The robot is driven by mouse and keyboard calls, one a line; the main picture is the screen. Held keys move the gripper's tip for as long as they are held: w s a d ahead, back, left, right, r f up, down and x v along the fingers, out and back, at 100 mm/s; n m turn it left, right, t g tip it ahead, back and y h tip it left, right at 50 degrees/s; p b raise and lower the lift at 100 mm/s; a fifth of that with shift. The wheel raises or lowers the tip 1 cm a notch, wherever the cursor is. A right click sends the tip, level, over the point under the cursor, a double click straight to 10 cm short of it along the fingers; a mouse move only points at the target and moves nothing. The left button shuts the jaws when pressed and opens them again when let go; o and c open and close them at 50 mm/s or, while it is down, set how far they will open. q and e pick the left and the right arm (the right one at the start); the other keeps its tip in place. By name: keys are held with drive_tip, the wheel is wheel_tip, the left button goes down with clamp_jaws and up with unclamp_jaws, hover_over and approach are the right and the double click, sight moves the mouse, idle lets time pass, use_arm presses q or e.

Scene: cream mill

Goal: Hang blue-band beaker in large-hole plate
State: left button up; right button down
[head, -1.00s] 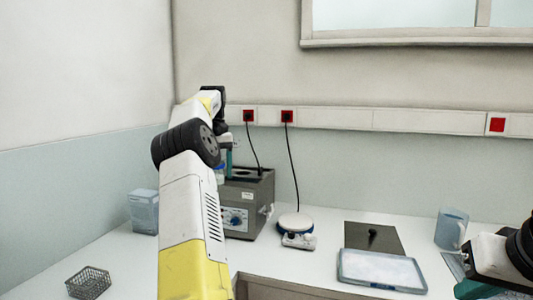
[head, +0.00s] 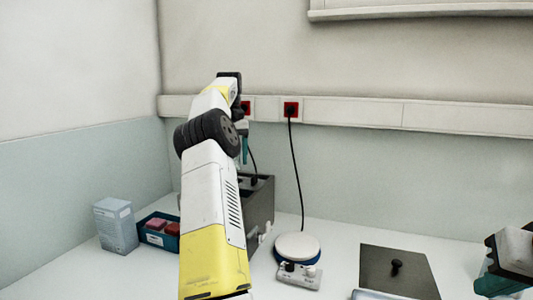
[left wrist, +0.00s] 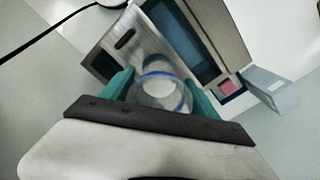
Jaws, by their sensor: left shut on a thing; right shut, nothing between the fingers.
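In the left wrist view the clear blue-band beaker (left wrist: 160,93) is between the teal fingers of my left gripper (left wrist: 162,100), which is shut on it. Beyond it lies a grey metal plate (left wrist: 112,58) with a slot, on the bath. A round shape just beyond the beaker may be the plate's large hole; I cannot tell whether the beaker is in it or above it. In the head view my left gripper (head: 244,150) is mostly behind my arm, over the bath (head: 262,205), and the beaker is hidden. My right gripper (head: 492,286) is shut and empty at the right edge.
A stirrer with a round white top (head: 298,246) stands right of the bath. A dark flat lid with a knob (head: 378,262) lies further right, a pale tray (head: 370,295) before it. A blue-grey box (head: 115,225) and a dark teal tray with red items (head: 152,237) stand left.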

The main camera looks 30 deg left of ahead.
use_arm(q)
drive_tip(key=shift+w+f, duration=0.15)
drive_tip(key=shift+w, duration=0.2)
drive_tip(key=shift+f, duration=1.6)
drive_tip(key=shift+s+d, duration=0.1)
drive_tip(key=shift+s, duration=0.05)
drive_tip(key=shift+f, duration=0.3)
drive_tip(key=shift+f, duration=0.45)
drive_tip(key=shift+f, duration=0.2)
idle(0.6)
